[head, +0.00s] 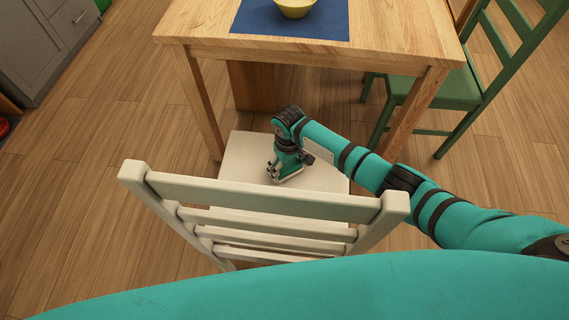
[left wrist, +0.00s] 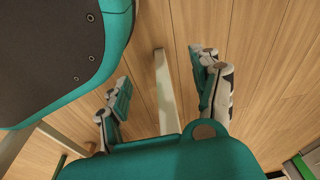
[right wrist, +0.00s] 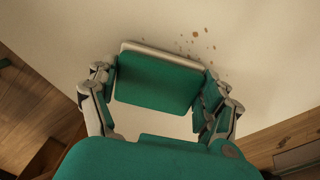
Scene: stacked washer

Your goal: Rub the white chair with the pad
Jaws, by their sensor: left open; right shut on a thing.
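The white chair (head: 265,200) stands with its slatted back toward me and its seat (head: 243,155) at the table. My right gripper (head: 286,174) is low over the seat. In the right wrist view it (right wrist: 155,88) is shut on the pad (right wrist: 157,83), which has a green top and a pale edge. The pad lies at the pale seat surface (right wrist: 130,25); whether it touches cannot be told. Several brown specks (right wrist: 196,38) are on the seat beside the pad. My left gripper (left wrist: 163,92) is open and empty, outside the head view.
A wooden table (head: 195,27) with a blue mat (head: 255,22) and a yellow bowl (head: 295,8) stands beyond the chair. A green chair (head: 455,90) is at the right, a grey cabinet (head: 45,45) at the far left. The wood floor at left is clear.

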